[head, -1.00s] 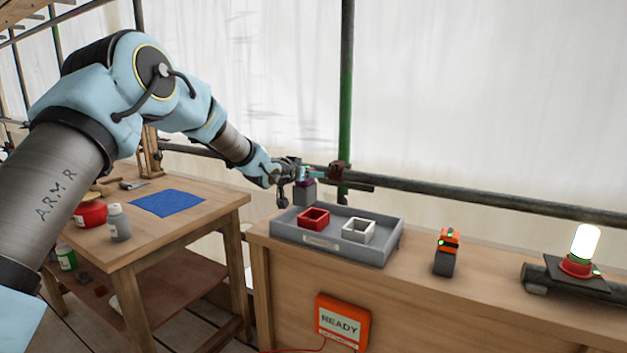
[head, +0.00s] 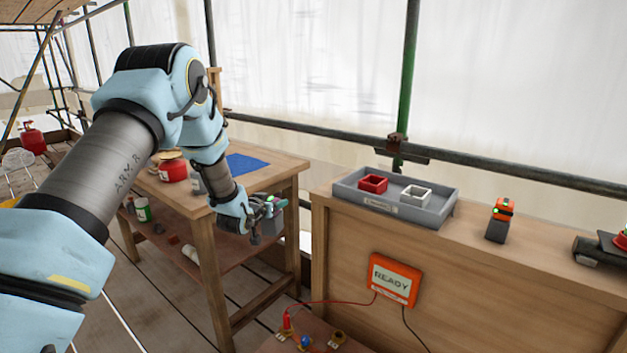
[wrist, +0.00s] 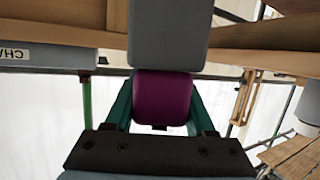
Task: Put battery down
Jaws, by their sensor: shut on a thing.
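My gripper (head: 265,208) is shut on the battery, in the gap between the left wooden table and the right bench. In the wrist view the battery shows a grey block end (wrist: 168,35) and a purple band (wrist: 163,98). The teal fingers of my gripper (wrist: 157,100) lie on either side of the purple band. In the head view the battery is small and partly hidden by the gripper, with a green spot near it. The battery is in the air, apart from both surfaces as far as I can tell.
A grey tray (head: 437,220) with a red square holder (head: 373,184) and a white one (head: 415,196) sits on the right bench (head: 345,235). An orange-and-grey unit (head: 502,210) stands right of it. The left table (head: 285,166) has a blue mat (head: 245,165) and free room near its edge.

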